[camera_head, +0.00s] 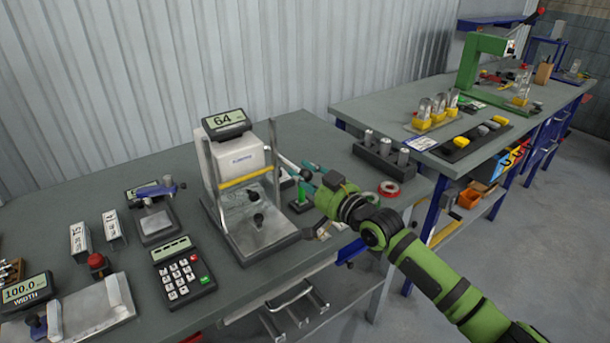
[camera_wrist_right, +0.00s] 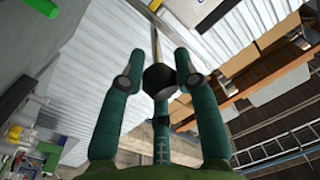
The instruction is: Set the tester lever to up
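The tester (camera_head: 241,155) stands on the grey bench, with a white head, a display reading 64, and a metal base plate. Its lever (camera_head: 289,164) is a thin rod at the right side of the head, sloping slightly down to the right to a black knob. In the right wrist view the black knob (camera_wrist_right: 159,78) sits between the teal fingertips, with the rod running away beyond it. My right gripper (camera_head: 312,176) reaches in from the right. Its fingers (camera_wrist_right: 159,72) close in around the knob and appear to touch it on both sides. My left gripper is not in view.
A small stand with a green post (camera_head: 301,194) is close below the right gripper. A red tape roll (camera_head: 388,189) and a dark block with metal cylinders (camera_head: 378,158) lie to the right. A keypad unit (camera_head: 183,275) stands left of the tester.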

